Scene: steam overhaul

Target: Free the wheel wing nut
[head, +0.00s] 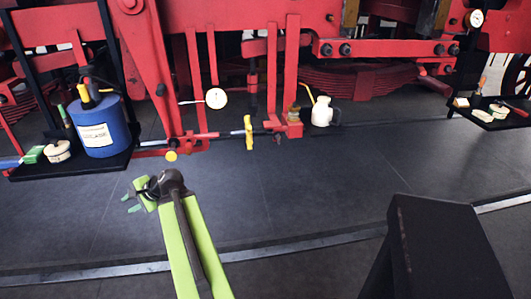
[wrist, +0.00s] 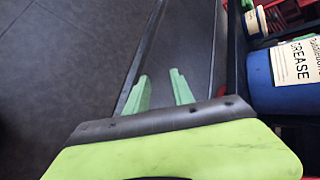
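A yellow upright winged piece (head: 249,132) sits on a thin horizontal rod below the red frame, near the middle of the head view. It looks like the wing nut, but its detail is too small to be sure. My gripper (head: 130,203) is over the dark floor, left of and nearer than the yellow piece, well apart from it. In the wrist view my gripper (wrist: 159,85) shows two green fingers spread apart with nothing between them. The yellow piece is not in the wrist view.
A blue grease tub (head: 97,127) stands on a black tray (head: 75,165) at left; the tub also shows in the wrist view (wrist: 270,85). A white oil can (head: 322,112) stands right of the yellow piece. A second tray (head: 492,120) is at far right. The floor (head: 300,190) between is clear.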

